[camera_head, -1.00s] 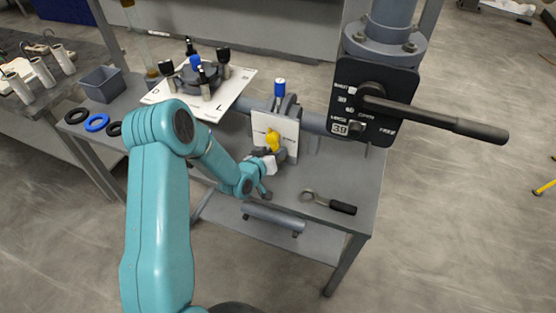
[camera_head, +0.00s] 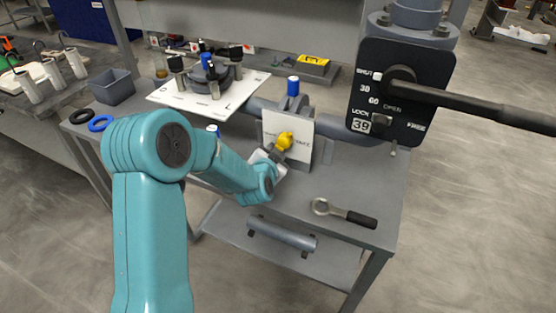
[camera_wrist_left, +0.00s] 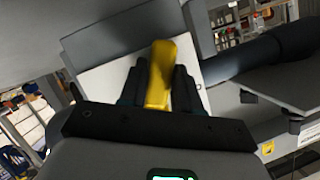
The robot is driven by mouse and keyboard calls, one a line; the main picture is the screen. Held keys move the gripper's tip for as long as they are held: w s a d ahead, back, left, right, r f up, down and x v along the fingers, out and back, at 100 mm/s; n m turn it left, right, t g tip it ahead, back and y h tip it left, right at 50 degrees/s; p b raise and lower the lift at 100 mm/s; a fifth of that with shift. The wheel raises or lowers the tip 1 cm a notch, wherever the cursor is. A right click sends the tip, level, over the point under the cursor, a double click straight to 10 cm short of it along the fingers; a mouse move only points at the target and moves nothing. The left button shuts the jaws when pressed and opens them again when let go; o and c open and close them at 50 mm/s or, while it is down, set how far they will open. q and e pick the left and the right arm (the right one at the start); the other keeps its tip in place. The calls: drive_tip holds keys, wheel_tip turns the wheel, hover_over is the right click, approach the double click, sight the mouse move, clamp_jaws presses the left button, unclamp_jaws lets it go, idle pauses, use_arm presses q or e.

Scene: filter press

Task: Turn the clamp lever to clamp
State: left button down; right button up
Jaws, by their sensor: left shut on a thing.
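The yellow clamp lever (camera_head: 285,140) sits on the front of a white plate (camera_head: 302,128) on the grey bench. My left gripper (camera_head: 275,155) comes at it from the lower left, and its fingers partly hide the lever. In the left wrist view the lever (camera_wrist_left: 160,72) stands between the two dark fingers of my left gripper (camera_wrist_left: 160,85), which is shut on it. The white plate is behind it. The lettering on the plate is too small to read. My right gripper is not in view.
A black panel (camera_head: 397,125) with a long black handle (camera_head: 480,103) stands to the right. A ring-ended tool (camera_head: 345,213) lies on the bench (camera_head: 360,185) in front. A white board (camera_head: 245,95) with a round fixture, a grey bin (camera_head: 112,88) and rings (camera_head: 100,123) are to the left.

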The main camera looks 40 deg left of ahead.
use_arm(q)
drive_tip(key=shift+a+r+m+y+b, duration=0.45)
drive_tip(key=shift+m+y, duration=0.25)
drive_tip(key=shift+m, duration=0.3)
drive_tip(key=c, duration=0.9)
unclamp_jaws()
drive_tip(key=shift+s, duration=0.1)
drive_tip(key=shift+s+d, duration=0.1)
drive_tip(key=shift+s, duration=0.05)
drive_tip(key=shift+b+v, duration=4.45)
drive_tip(key=shift+v, duration=3.55)
